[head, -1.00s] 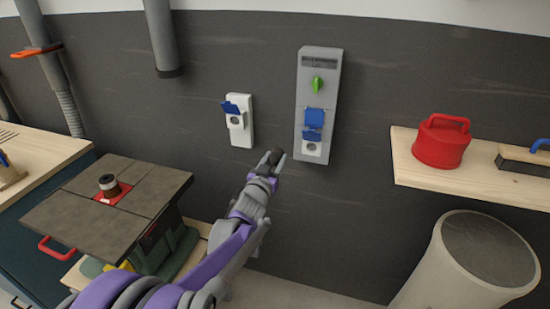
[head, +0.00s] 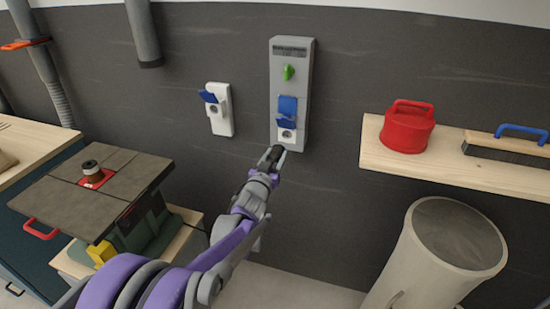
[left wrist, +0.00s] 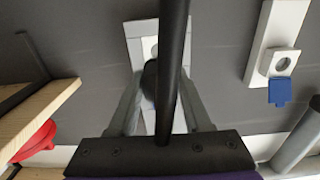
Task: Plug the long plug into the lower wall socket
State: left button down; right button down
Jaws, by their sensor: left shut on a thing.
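The tall grey socket panel (head: 305,80) is on the dark wall. Its lower wall socket (head: 286,134) is a white round outlet with its blue flap raised. Another blue cover (head: 287,105) sits just above. My left gripper (head: 273,157) is in front of the wall, just below and left of the lower socket in the picture. In the left wrist view, its fingers (left wrist: 158,97) are shut on a dark, rounded piece, the long plug (left wrist: 150,82). A long black bar covers part of it. The plug's pins are hidden, and contact with the socket cannot be told.
A separate white socket (head: 220,112) with a raised blue flap is left of the panel. A wooden shelf (head: 375,150) holds a red canister (head: 406,132) and a brush (head: 505,150). A machine table (head: 70,200) stands left, and a pale bin (head: 425,270) right.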

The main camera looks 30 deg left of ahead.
pick_arm(q)
send_near(285, 140)
jog(key=shift+w+r+p, duration=0.35)
jog(key=shift+w+r, duration=0.65)
jog(key=shift+r, duration=0.05)
jog(key=shift+x, duration=1.4)
jog(key=shift+b+x, duration=0.3)
jog(key=shift+x, duration=0.6)
dwell(1.6)
jog(key=shift+c, duration=1.3)
grip_release()
jog(key=shift+w+f, duration=0.1)
jog(key=shift+w, duration=0.05)
jog(key=b+v, duration=0.1)
jog(key=v, duration=1)
